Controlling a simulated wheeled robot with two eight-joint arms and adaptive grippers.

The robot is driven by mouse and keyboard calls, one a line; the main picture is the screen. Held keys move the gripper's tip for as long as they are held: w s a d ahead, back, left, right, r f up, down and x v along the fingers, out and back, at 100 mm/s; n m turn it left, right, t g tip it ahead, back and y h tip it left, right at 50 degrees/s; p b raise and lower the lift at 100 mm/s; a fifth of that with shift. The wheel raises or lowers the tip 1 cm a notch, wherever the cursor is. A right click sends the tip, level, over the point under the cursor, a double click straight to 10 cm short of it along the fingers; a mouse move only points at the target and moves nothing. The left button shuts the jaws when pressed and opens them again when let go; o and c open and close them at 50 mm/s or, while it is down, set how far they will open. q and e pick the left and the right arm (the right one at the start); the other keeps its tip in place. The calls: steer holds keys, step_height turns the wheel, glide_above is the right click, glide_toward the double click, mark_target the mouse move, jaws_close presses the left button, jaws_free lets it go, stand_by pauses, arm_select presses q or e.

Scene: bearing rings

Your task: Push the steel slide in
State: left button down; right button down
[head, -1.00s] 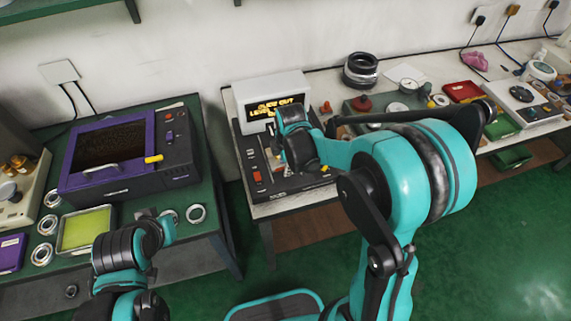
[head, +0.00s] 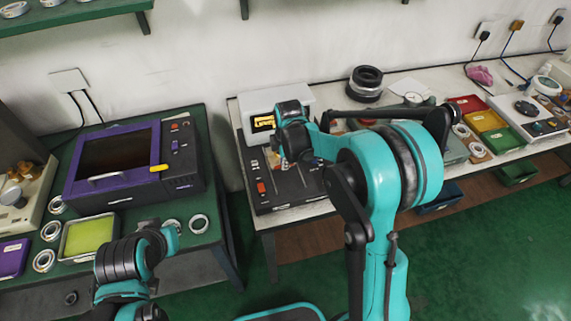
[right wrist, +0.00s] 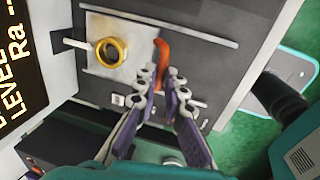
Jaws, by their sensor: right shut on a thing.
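The measuring device (head: 262,185) stands on the left end of the white bench, with a lit display (head: 263,122). In the right wrist view, a pale steel slide plate (right wrist: 97,72) lies on it, with a gold ring (right wrist: 111,51) on top. A curved orange handle (right wrist: 162,50) stands beside the plate. My right gripper (right wrist: 161,82) has its purple fingers closed around the handle's lower end; the exact contact is partly hidden. In the head view my right wrist covers part of the display and slide. My left gripper (head: 168,238) is over the green table; its fingers are unclear.
A purple-framed machine (head: 115,165) and a tray with a yellow-green pad (head: 90,235) are on the green table (head: 190,257), with several steel rings. A dark ring stack (head: 365,83), coloured bins (head: 487,122) and a grey instrument (head: 530,118) occupy the bench to the right.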

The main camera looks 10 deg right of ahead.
steer(key=c, duration=1.6)
jaws_free()
steer(key=shift+w, duration=0.3)
steer(key=shift+s, duration=0.1)
step_height(320, 180, up, 12)
steer(key=s, duration=0.2)
steer(key=shift+f, duration=0.1)
steer(key=s+d+m+t, duration=0.3)
steer(key=s+m+t, duration=0.2)
steer(key=s+m, duration=1.3)
steer(key=s, duration=0.3)
steer(key=shift+d+m, duration=0.15)
steer(key=shift+m, duration=0.15)
